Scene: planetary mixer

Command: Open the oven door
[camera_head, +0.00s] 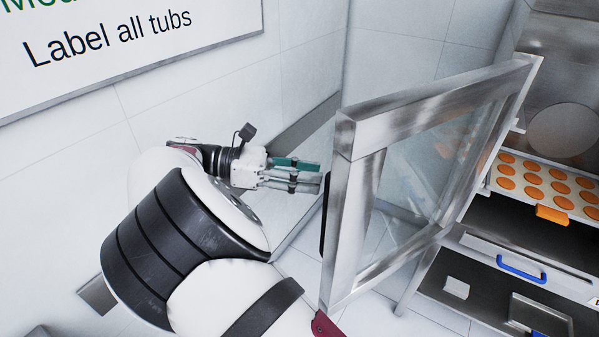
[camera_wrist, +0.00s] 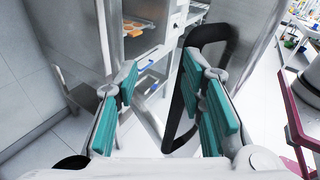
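The oven door (camera_head: 345,180) is a steel frame with a glass pane. It stands swung well out from the oven (camera_head: 545,60), so the chamber is exposed. Its dark handle (camera_head: 325,215) shows partly at the door's left edge. In the wrist view the handle (camera_wrist: 174,115) is a black loop, partly hidden behind the right finger. My gripper (camera_head: 318,175) is just left of the door, pointing toward it. In the wrist view its teal finger pads (camera_wrist: 165,85) are wide apart with nothing gripped. I cannot tell whether a finger touches the handle.
A tray of round orange pieces (camera_head: 530,180) sits in the oven. A white tiled wall (camera_head: 300,60) with a sign (camera_head: 130,40) stands behind my arm. Cluttered surfaces show at the wrist view's far right.

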